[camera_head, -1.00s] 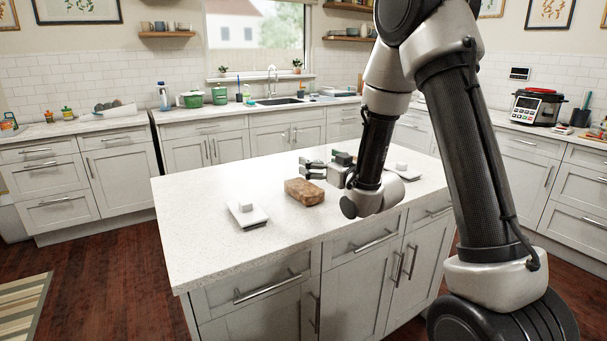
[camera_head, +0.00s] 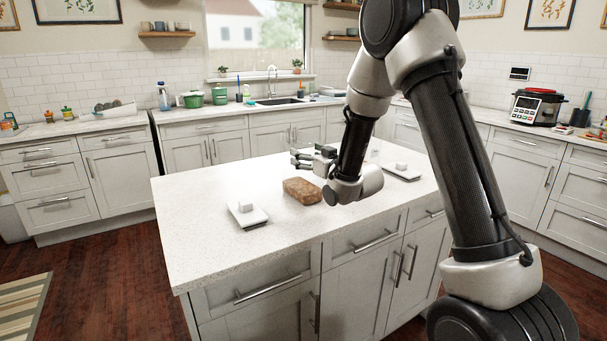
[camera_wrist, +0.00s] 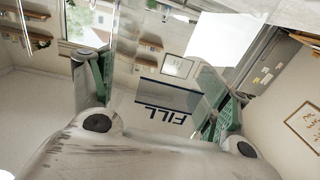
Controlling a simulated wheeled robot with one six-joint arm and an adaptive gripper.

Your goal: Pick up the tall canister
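My gripper (camera_head: 301,161) is over the island counter, fingers pointing left and spread apart, behind the brown block. In the wrist view its two green-padded fingers (camera_wrist: 155,92) stand on either side of a clear, see-through container (camera_wrist: 148,113) with a dark line and the word FILL. This may be the tall canister. I cannot make out its outline in the head view. Whether the finger pads touch its walls, I cannot tell.
On the island counter (camera_head: 200,205) are a brown block (camera_head: 302,190) and a white slab with a small white block (camera_head: 247,213). A similar white piece (camera_head: 402,172) lies at the right. The counter's front left is clear.

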